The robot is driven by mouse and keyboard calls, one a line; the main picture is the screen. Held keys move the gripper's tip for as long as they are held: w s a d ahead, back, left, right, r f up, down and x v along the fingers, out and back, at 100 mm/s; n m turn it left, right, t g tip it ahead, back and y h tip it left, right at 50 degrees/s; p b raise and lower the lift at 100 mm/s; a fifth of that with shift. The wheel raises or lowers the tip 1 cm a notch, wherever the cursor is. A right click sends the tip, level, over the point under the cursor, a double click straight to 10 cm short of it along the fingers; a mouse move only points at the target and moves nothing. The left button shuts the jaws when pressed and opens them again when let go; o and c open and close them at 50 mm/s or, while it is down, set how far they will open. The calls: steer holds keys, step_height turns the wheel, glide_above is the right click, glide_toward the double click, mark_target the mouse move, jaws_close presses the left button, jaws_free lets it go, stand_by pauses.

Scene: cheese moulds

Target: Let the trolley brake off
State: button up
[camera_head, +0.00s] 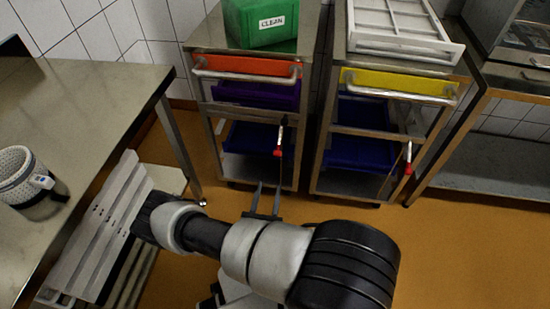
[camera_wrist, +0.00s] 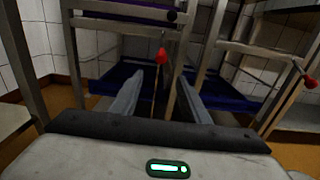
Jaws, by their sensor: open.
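Two steel trolleys stand side by side. The left trolley (camera_head: 246,75) has an orange front strip, and the right trolley (camera_head: 398,100) has a yellow one. Each has a thin lever with a red knob at its front right. The left trolley's red knob (camera_head: 278,152) also shows in the wrist view (camera_wrist: 161,56). The right trolley's red knob (camera_head: 408,169) is at the right edge of the wrist view (camera_wrist: 310,82). My gripper (camera_head: 266,187) is open and empty, pointing at the left trolley. In the wrist view the left knob appears between and beyond my fingertips (camera_wrist: 160,80), not gripped.
A green crate (camera_head: 260,22) marked CLEAN is on the left trolley, and a white rack (camera_head: 400,28) on the right one. Blue trays (camera_head: 355,152) sit in the lower shelves. A steel table (camera_head: 85,110) bears a white perforated mould (camera_head: 15,175). Orange floor (camera_head: 460,240) is clear at right.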

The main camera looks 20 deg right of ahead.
mark_target(277, 154)
steer(key=b+x, duration=0.3)
steer(key=x, duration=1.4)
steer(key=shift+d, duration=0.15)
jaws_close()
